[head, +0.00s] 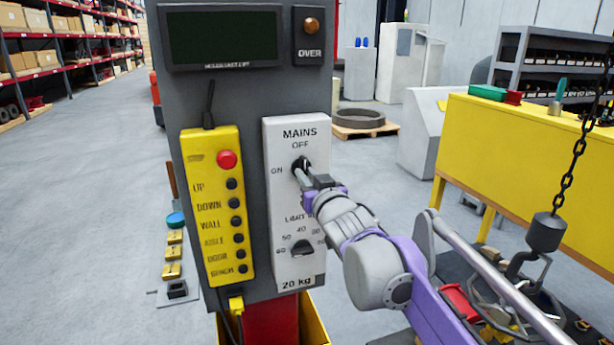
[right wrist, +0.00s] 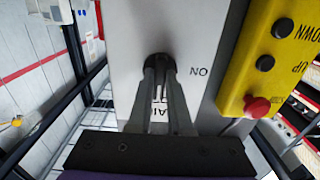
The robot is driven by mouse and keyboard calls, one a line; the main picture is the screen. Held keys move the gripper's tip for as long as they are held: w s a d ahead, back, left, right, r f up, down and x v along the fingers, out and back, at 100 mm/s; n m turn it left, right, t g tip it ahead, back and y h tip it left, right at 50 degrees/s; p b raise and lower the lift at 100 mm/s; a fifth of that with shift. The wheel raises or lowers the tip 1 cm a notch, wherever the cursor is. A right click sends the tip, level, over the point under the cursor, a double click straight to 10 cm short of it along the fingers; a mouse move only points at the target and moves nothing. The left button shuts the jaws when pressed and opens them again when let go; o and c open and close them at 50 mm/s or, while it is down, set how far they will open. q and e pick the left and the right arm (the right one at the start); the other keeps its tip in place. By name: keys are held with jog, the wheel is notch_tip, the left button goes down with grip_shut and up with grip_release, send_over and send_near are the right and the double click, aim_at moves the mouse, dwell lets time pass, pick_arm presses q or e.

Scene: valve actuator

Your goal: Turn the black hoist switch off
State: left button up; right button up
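The black hoist switch (head: 299,162) is the upper knob on the white MAINS panel (head: 283,205), with OFF printed above it and ON to its left. My right gripper (head: 303,173) is at this knob, and its fingers cover much of it, so the way it points is hard to tell. In the right wrist view, the two fingers (right wrist: 160,76) come close together at the knob (right wrist: 160,61), with its dark round base behind their tips. They look shut on it. My left gripper is not in view.
A yellow pendant (head: 217,207) with a red button and several black buttons hangs left of the panel. A black load dial (head: 302,248) sits below the switch. A dark screen (head: 222,38) is above. A hanging chain with a hook block (head: 545,232) is at the right.

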jog(key=o, duration=0.5)
jog(key=shift+c, duration=0.2)
jog(key=shift+s, duration=0.1)
jog(key=b+v, duration=0.1)
jog(key=v, duration=0.9)
jog(key=shift+s+d, duration=0.15)
jog(key=shift+s, duration=0.15)
